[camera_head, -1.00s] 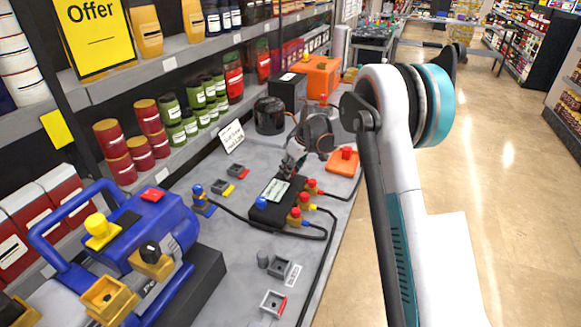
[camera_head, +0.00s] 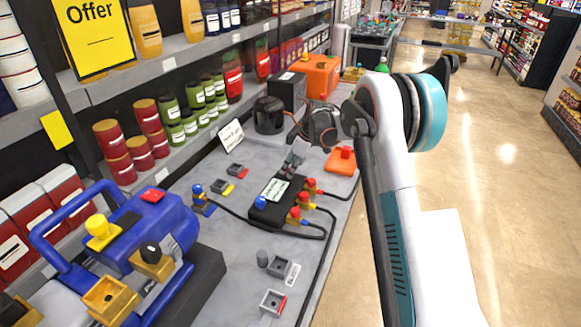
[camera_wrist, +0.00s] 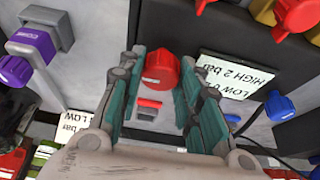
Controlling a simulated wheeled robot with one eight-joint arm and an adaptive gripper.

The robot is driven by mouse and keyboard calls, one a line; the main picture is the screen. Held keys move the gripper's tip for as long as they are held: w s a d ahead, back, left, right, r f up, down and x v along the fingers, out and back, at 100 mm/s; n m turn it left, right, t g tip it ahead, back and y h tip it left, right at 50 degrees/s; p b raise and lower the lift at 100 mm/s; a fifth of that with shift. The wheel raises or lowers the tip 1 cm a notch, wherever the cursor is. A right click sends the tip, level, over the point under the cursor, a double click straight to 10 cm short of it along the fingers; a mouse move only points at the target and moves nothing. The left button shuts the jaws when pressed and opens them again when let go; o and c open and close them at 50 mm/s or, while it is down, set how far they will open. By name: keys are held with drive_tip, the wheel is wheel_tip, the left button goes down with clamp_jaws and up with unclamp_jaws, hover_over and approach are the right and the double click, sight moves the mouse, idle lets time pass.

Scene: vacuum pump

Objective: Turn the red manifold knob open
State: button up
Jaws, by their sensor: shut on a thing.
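The black manifold block (camera_head: 272,212) lies on the grey bench, with a pale label (camera_head: 274,190) on top and a blue knob (camera_head: 260,202) at its near left corner. My gripper (camera_head: 291,163) reaches down to its far end and hides the red manifold knob there. In the wrist view the red knob (camera_wrist: 160,72) sits between the fingertips of my gripper (camera_wrist: 160,58), which is shut on it. The label (camera_wrist: 236,76) and the blue knob (camera_wrist: 278,105) are to its right. How far the knob is turned cannot be told.
Red and yellow fittings (camera_head: 303,200) with black hoses stick out of the manifold's right side. A blue pump (camera_head: 150,225) stands at the near left. An orange block with a red button (camera_head: 341,160) lies beyond.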

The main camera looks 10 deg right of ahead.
drive_tip(key=o, duration=1.1)
drive_tip(key=v, duration=1.2)
drive_tip(key=shift+a+r, duration=0.1)
